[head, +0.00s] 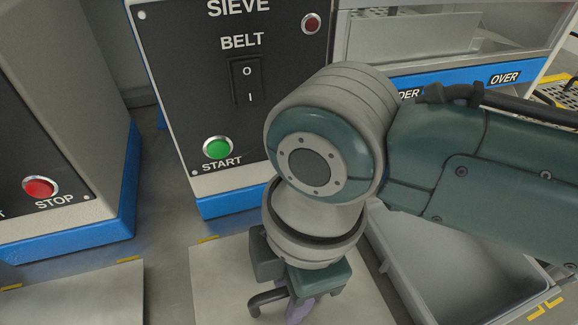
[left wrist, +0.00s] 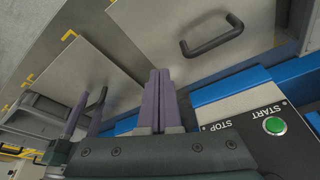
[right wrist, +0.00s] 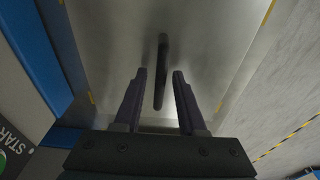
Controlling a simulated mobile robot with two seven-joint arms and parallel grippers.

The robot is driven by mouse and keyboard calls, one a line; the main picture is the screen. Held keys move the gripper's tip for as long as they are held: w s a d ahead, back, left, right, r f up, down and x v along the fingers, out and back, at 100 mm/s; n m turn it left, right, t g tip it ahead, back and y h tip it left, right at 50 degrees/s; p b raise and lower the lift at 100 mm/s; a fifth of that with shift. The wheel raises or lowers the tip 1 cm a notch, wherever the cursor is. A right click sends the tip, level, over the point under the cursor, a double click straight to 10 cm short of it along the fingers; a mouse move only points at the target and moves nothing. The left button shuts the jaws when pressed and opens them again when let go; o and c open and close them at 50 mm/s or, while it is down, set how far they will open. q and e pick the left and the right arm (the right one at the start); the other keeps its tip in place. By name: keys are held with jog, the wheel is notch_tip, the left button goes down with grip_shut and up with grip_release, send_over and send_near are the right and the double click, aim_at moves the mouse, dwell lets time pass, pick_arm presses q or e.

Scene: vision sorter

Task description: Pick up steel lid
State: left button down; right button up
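The steel lid (head: 222,278) is a flat grey plate low in the head view, partly hidden by my right arm. It fills much of the right wrist view (right wrist: 120,50), with its dark bar handle (right wrist: 162,62) between my right gripper's (right wrist: 159,74) two purple fingers. The fingers are open, with a gap on each side of the handle. The left wrist view also shows this lid (left wrist: 95,75) and my right gripper (left wrist: 84,112) at its handle. My left gripper (left wrist: 160,72) has its fingers together, with nothing seen between them; it is outside the head view.
A second plate (head: 75,297) lies to the left; a plate with a dark handle (left wrist: 212,38) shows in the left wrist view. The sieve panel (head: 190,90) stands behind the lid, another cabinet (head: 60,130) left. A grey bin (head: 450,275) is at right, beneath my arm.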

grip_shut()
dwell(1.1)
